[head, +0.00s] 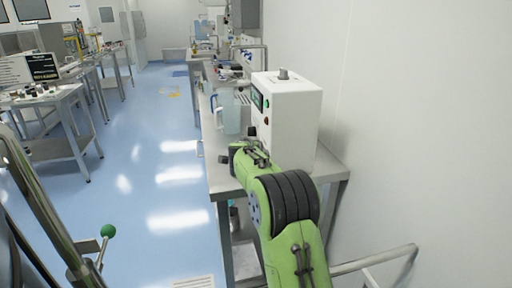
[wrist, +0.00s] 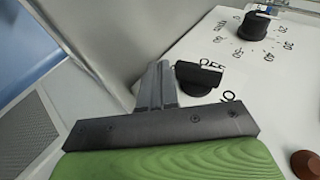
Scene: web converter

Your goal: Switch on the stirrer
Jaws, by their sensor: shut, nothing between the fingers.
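The stirrer is a white box-shaped unit (head: 300,110) on the bench in the head view, with a small dark display, a green and a red spot on its left face. In the wrist view its white panel fills the right side. A black rotary switch (wrist: 198,78) sits there, with "OFF" printed above it and another partly hidden mark at its lower right. My gripper (wrist: 160,72) is shut and empty, its fingertips just left of the switch; I cannot tell whether they touch it.
A black dial (wrist: 254,26) with numbers sits above right of the switch, and a brown-red button (wrist: 306,163) lies lower right. A clear jug (head: 232,115) stands left of the unit. A wall is close on the right; the blue floor (head: 150,160) is open.

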